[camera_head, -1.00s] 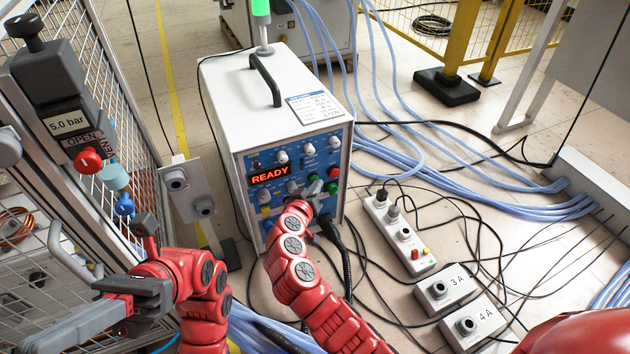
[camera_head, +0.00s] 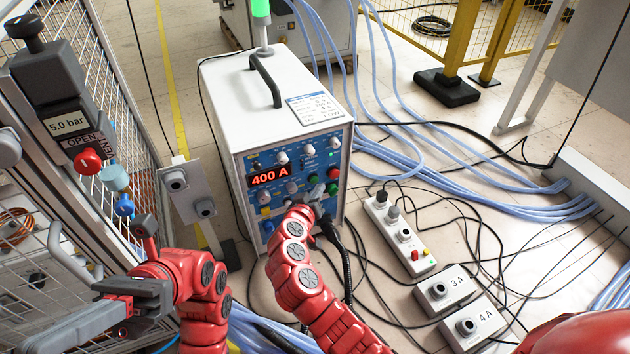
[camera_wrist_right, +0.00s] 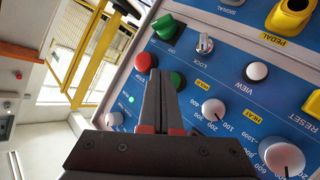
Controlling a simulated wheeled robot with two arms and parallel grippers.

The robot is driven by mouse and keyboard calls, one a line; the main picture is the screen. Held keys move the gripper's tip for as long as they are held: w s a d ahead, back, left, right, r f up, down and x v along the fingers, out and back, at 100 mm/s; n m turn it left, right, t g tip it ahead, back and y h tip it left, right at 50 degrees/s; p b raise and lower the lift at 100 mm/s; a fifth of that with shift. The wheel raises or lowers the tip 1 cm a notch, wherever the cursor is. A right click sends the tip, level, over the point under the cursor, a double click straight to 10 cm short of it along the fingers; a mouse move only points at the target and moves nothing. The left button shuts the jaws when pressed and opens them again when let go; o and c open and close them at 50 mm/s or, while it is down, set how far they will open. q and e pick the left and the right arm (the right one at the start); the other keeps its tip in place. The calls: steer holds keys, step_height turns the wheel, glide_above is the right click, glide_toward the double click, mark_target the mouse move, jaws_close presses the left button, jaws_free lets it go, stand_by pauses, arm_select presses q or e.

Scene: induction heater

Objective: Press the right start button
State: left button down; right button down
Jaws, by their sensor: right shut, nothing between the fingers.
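The heater's control box (camera_head: 222,100) is white with a blue front panel, and its red display (camera_head: 269,176) reads "400 A". My right gripper (camera_head: 319,193) is shut and empty, its tips at the right side of the panel. In the right wrist view the shut fingers (camera_wrist_right: 159,78) lie between a red button (camera_wrist_right: 146,63) and a round green button (camera_wrist_right: 177,80). They partly cover the area beside the green one; I cannot tell whether they touch it. A green knob (camera_wrist_right: 165,27) is above.
A cabinet with a "5.0 bar" gauge (camera_head: 66,123) and red knob (camera_head: 88,161) stands at the left. A power strip (camera_head: 402,234) and boxes marked 3 A (camera_head: 445,290) and 4 A (camera_head: 473,324) lie on the floor at the right, among cables.

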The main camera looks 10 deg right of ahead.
steer(key=shift+s, duration=0.1)
steer(key=s, duration=0.2)
steer(key=s+d, duration=0.1)
steer(key=s, duration=0.1)
steer(key=shift+s+d, duration=0.15)
steer(key=shift+s, duration=0.25)
steer(key=shift+w+p, duration=0.1)
steer(key=shift+p, duration=0.2)
stand_by(0.6)
